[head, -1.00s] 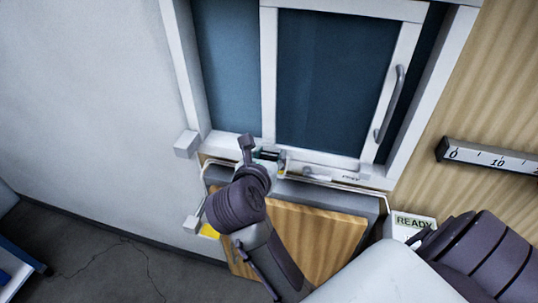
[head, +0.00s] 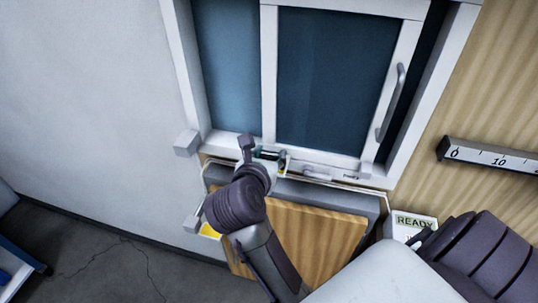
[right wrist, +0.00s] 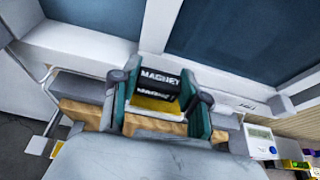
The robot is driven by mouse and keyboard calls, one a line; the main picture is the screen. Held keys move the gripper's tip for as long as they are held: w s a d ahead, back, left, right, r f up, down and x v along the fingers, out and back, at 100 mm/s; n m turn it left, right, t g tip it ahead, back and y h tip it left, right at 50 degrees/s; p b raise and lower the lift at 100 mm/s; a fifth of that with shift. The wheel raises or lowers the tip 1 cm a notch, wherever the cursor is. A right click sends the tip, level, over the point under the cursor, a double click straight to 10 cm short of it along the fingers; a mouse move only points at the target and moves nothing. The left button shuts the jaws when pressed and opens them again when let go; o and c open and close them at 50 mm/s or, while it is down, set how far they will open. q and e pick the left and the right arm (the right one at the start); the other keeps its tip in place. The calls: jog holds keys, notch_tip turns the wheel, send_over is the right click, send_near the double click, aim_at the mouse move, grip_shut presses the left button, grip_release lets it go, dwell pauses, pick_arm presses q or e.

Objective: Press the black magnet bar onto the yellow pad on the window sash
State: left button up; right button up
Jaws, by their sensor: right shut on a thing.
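My right gripper (right wrist: 158,101), with green-lined fingers, is shut on the black magnet bar (right wrist: 160,80), which bears white MAGNET lettering. A yellow patch (right wrist: 153,104) shows between the fingers just below the bar; I cannot tell whether it is the pad or whether the bar touches it. In the head view my right gripper (head: 268,155) is at the lower edge of the window sash (head: 268,70), partly hidden by my wrist. A small yellow spot (head: 282,167) shows beside it. My left gripper is not in view.
Below the window are a wooden board (head: 315,235) and a thin rail (head: 335,184). A white READY display box (head: 412,226) stands to the right, under a wall ruler (head: 490,158). A sash handle (head: 390,105) sticks out. The wall at left is bare.

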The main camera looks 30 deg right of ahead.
jog(key=shift+f+b, duration=0.55)
jog(key=shift+b, duration=0.1)
dwell(0.8)
jog(key=o, duration=0.4)
jog(key=c, duration=0.4)
